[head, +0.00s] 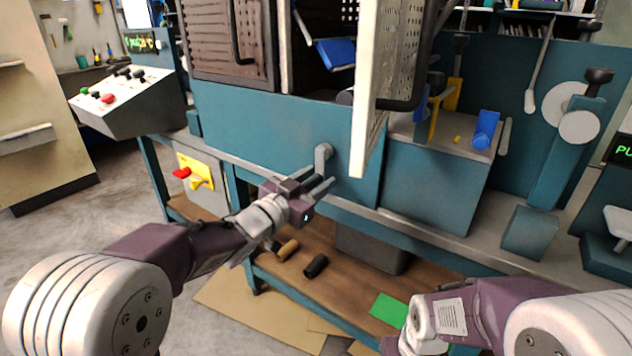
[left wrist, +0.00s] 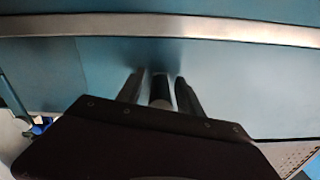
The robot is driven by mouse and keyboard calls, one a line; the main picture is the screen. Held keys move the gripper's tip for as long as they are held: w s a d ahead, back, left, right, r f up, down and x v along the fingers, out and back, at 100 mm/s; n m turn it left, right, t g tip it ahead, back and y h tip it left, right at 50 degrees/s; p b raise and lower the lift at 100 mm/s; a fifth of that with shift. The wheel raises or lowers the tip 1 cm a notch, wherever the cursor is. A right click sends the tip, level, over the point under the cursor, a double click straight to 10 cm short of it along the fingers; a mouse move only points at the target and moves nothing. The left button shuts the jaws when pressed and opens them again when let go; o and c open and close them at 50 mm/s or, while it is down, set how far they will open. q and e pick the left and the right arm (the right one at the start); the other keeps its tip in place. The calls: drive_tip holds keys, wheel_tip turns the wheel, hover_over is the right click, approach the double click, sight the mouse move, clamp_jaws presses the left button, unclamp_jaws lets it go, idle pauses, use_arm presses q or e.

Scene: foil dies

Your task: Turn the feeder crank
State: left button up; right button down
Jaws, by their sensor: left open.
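The feeder crank (head: 323,153) is a small grey cranked part on the front of the teal machine panel, beneath the open door. My left gripper (head: 320,178) is open just in front of it, its two fingers pointing at the panel. In the left wrist view a dark round bar, likely the crank's handle (left wrist: 160,90), shows between the two spread fingers (left wrist: 160,97), with a gap visible on each side. Part of the crank is hidden behind the fingers. My right gripper is at the bottom edge, mostly cut off and hidden by its own wrist.
An open perforated door (head: 366,90) hangs just right of the crank. A control box (head: 130,100) with buttons stands left. Dark and tan cylinders (head: 316,266) lie on the lower shelf (head: 330,295).

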use_arm(q)
clamp_jaws()
drive_tip(key=shift+f, duration=0.1)
idle(1.2)
